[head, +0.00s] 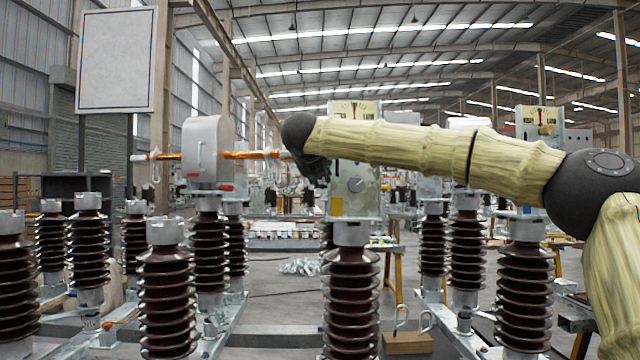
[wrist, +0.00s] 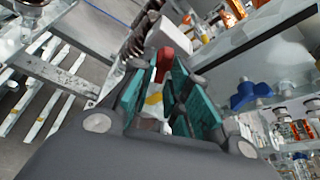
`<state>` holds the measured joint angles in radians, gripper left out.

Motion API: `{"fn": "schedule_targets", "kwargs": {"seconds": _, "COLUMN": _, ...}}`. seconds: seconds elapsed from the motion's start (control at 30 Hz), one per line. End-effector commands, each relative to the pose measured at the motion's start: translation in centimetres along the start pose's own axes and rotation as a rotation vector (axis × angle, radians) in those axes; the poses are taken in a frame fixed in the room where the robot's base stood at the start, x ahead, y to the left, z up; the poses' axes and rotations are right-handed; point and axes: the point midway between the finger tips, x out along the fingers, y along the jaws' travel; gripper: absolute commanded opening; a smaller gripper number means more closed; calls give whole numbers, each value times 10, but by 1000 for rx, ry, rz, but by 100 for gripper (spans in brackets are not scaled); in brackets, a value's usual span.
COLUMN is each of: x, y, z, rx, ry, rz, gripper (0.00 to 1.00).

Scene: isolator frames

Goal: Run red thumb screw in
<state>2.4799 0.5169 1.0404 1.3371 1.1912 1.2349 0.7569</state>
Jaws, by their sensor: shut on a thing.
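In the wrist view, the red thumb screw (wrist: 165,62) shows between the far ends of the teal-padded fingers of my gripper (wrist: 166,80). The fingers are shut on it, and its far end is at a pale grey block (wrist: 168,37). How deep the screw sits there cannot be told. In the head view, my gripper (head: 312,168) is dark and partly hidden by my own arm. It is at the left edge of a grey mechanism box (head: 366,203) with a dial and a yellow label. The thumb screw cannot be made out in the head view.
A grey housing (head: 208,153) with a copper-coloured rod (head: 250,155) stands just left of my gripper. Brown ribbed insulators (head: 350,300) stand in rows on steel frames below. In the wrist view, shelves with blue and orange items (wrist: 245,95) lie to the right.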

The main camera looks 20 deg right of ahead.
Motion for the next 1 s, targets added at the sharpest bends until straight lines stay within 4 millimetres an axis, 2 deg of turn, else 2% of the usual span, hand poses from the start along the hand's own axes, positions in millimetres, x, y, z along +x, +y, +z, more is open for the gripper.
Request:
{"fn": "schedule_targets", "kwargs": {"seconds": 0.03, "x": 3, "y": 1, "z": -4, "rx": 35, "ry": 3, "rz": 14, "gripper": 0}}
{"fn": "schedule_targets", "kwargs": {"seconds": 0.4, "x": 2, "y": 1, "z": -3, "rx": 226, "ry": 3, "rz": 93, "gripper": 0}}
{"fn": "schedule_targets", "kwargs": {"seconds": 1.0, "x": 2, "y": 1, "z": -2, "rx": 278, "ry": 4, "rz": 114, "gripper": 0}}
